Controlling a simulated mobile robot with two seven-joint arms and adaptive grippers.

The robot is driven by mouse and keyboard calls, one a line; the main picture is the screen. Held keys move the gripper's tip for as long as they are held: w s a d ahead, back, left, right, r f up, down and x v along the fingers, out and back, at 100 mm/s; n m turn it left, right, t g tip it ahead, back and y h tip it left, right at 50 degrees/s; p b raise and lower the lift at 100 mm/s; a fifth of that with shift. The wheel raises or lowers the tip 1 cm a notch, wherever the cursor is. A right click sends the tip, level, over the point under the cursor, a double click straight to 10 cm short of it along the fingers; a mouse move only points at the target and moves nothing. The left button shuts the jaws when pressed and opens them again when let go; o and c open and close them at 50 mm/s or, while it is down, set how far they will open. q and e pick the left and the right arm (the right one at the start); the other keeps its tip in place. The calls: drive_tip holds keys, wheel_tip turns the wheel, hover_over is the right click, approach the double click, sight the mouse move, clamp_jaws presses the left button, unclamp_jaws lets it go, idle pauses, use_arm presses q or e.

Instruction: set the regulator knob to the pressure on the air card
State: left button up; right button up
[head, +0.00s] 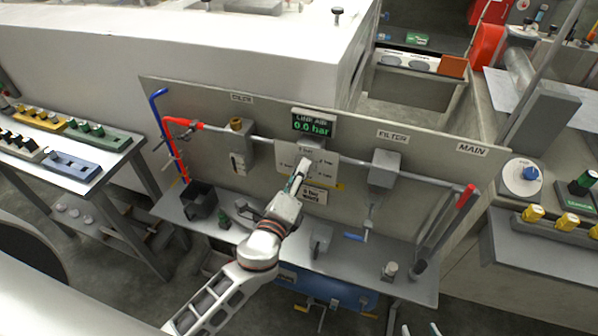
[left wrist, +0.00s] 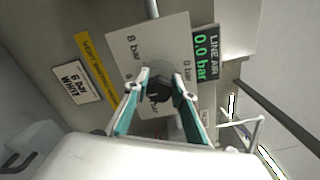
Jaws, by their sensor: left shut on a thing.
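The regulator knob (left wrist: 157,88) is dark and round, on a pale dial plate (left wrist: 142,48) with bar marks; 0 bar and 8 bar are readable. My left gripper (left wrist: 160,80) is shut on the knob, one teal-backed finger on each side. In the head view my left gripper (head: 299,174) hides the knob in front of the plate (head: 325,158). The air card (head: 314,196) hangs just below the plate; in the wrist view the card (left wrist: 76,82) reads 6 bar WHITE. The LINE AIR display (head: 314,123) reads 0.0 bar. My right gripper's fingertips (head: 420,329) show apart at the bottom edge.
A yellow warning strip (left wrist: 97,68) lies between plate and card. A filter unit (head: 384,169) is right of the plate, and pipes run along the panel. A shelf (head: 270,232) below holds a dark bin (head: 199,201) and small parts. A white dial with a blue knob (head: 528,173) stands right.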

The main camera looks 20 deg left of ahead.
use_arm(q)
drive_tip(key=shift+d, duration=0.1)
drive_tip(key=o, duration=1.1)
drive_tip(key=shift+s, duration=0.1)
drive_tip(key=s, duration=1.1)
drive_tip(key=shift+s+a, duration=0.2)
drive_tip(key=shift+s, duration=0.2)
drive_tip(key=s+a+f+n+g, duration=0.1)
drive_tip(key=s+f+n+g, duration=0.1)
drive_tip(key=f+n, duration=0.4)
drive_tip(key=s+a+f+n+g+h, duration=0.1)
drive_tip(key=s+a+f+n+g, duration=0.1)
drive_tip(key=s+f+n, duration=0.3)
drive_tip(key=s+a+f+n+g, duration=0.1)
drive_tip(key=s+f+n+g, duration=0.2)
drive_tip(key=f+n, duration=0.5)
drive_tip(key=shift+s+a+f+n+h, duration=0.1)
drive_tip(key=shift+s+f, duration=0.1)
drive_tip(key=shift+f, duration=0.35)
drive_tip(key=shift+s+a+f+n+h, duration=0.1)
drive_tip(key=shift+s+f, duration=0.1)
drive_tip(key=shift+f, duration=0.4)
drive_tip(key=shift+s+a+f+n+h, duration=0.1)
drive_tip(key=shift+s+f, duration=0.1)
drive_tip(key=shift+f, duration=0.35)
